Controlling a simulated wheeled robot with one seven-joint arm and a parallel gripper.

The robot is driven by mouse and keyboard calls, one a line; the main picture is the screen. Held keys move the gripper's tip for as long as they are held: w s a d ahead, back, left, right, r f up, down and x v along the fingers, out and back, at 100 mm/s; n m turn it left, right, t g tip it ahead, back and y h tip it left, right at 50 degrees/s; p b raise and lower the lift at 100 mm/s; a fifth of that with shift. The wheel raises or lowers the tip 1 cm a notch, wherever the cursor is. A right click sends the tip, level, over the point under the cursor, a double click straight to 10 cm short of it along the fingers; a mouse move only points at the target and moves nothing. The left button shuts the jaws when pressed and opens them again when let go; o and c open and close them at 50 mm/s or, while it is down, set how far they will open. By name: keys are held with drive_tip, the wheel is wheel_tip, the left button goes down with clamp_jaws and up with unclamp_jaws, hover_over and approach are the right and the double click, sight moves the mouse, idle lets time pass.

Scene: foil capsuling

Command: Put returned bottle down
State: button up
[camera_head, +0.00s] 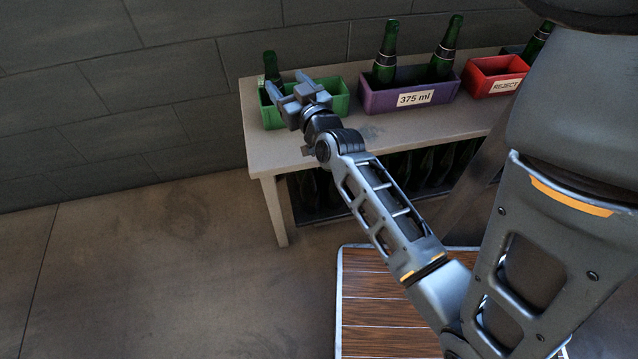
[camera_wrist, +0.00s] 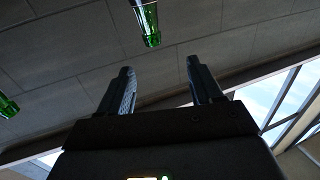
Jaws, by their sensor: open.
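My gripper (camera_head: 284,84) is open over the green crate (camera_head: 338,101) at the left end of the bench. A dark green bottle (camera_head: 270,66) stands in that crate behind the gripper; its lower part is hidden. In the wrist view, nothing lies between the two spread fingers (camera_wrist: 162,76). A green bottle neck (camera_wrist: 151,24) shows beyond them at the top, apart from both fingertips. Another green bottle end (camera_wrist: 7,106) shows at the left edge.
A purple crate (camera_head: 372,103) marked 375 ml holds two upright bottles (camera_head: 387,50). Right of it is a red REJECT crate (camera_head: 478,88). Several bottles (camera_head: 425,165) stand under the bench (camera_head: 262,158). A block wall (camera_head: 150,90) closes the back; floor at left is clear.

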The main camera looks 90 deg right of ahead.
drive_tip(key=w+a+f+n+t+y, duration=0.2)
drive_tip(key=a+n+t+y, duration=0.15)
drive_tip(key=a, duration=1.15)
drive_tip(key=s+a+r+n+y, duration=0.2)
drive_tip(key=s+a+y, duration=0.1)
drive_tip(key=a, duration=0.4)
drive_tip(key=s+a+r+n+t+y, duration=0.1)
drive_tip(key=s+a+r+n+y, duration=0.2)
drive_tip(key=a, duration=0.4)
drive_tip(key=s+a+r+n+y, duration=0.2)
drive_tip(key=s+a+n+y, duration=0.1)
drive_tip(key=s+a+y, duration=0.2)
drive_tip(key=a, duration=0.2)
drive_tip(key=shift+s+a+r+t+y, duration=0.15)
drive_tip(key=shift+a+r+t+y, duration=0.15)
drive_tip(key=shift+a+t+y, duration=0.1)
drive_tip(key=shift+c, duration=0.2)
